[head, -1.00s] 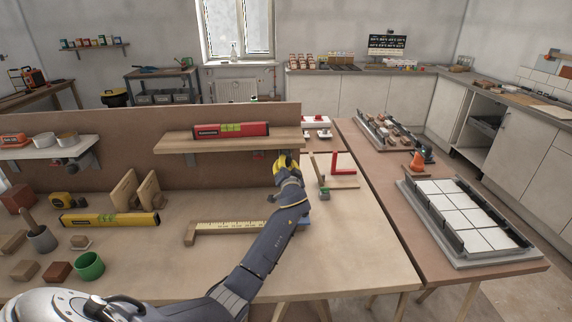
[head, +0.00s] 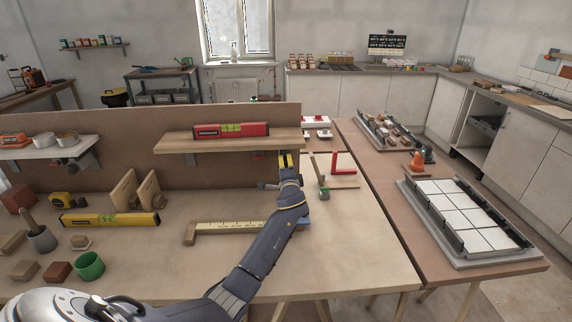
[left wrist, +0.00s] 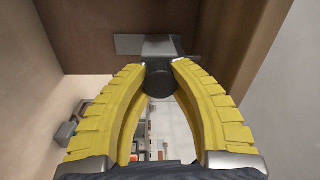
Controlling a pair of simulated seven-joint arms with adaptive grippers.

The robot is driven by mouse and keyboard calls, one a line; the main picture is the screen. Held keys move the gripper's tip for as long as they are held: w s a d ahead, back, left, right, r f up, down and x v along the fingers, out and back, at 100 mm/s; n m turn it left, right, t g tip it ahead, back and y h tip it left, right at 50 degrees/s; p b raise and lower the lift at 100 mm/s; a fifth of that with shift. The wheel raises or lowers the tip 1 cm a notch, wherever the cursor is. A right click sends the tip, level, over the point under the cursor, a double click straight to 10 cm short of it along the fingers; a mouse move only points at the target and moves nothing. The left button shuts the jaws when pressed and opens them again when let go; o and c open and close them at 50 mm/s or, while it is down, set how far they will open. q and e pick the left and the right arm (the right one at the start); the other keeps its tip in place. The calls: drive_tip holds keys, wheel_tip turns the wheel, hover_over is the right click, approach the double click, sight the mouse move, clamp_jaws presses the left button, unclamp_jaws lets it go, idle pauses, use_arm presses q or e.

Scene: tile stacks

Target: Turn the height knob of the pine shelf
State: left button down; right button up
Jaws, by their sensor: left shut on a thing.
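The pine shelf (head: 232,144) is mounted on the brown upright board, with a red level (head: 231,130) lying on it. My left gripper (head: 287,160) is under the shelf's right end. In the left wrist view, its yellow fingers (left wrist: 160,76) are shut on a round black knob (left wrist: 160,84) below a grey metal bracket (left wrist: 148,46). In the head view the gripper hides the knob. The shelf looks close to level. My right gripper is in neither view.
A yellow level (head: 110,219), a green cup (head: 89,265) and a wooden square with a scale (head: 225,228) lie on the bench. A white shelf (head: 45,150) hangs at the left. A hammer (head: 319,172) is right of my gripper.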

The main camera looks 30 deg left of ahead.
use_arm(q)
drive_tip(key=shift+a+f+m, duration=0.1)
drive_tip(key=shift+f+m, duration=0.05)
drive_tip(key=shift+m, duration=0.15)
idle(0.4)
drive_tip(key=c, duration=1)
unclamp_jaws()
drive_tip(key=shift+o, duration=0.2)
drive_tip(key=v, duration=1.2)
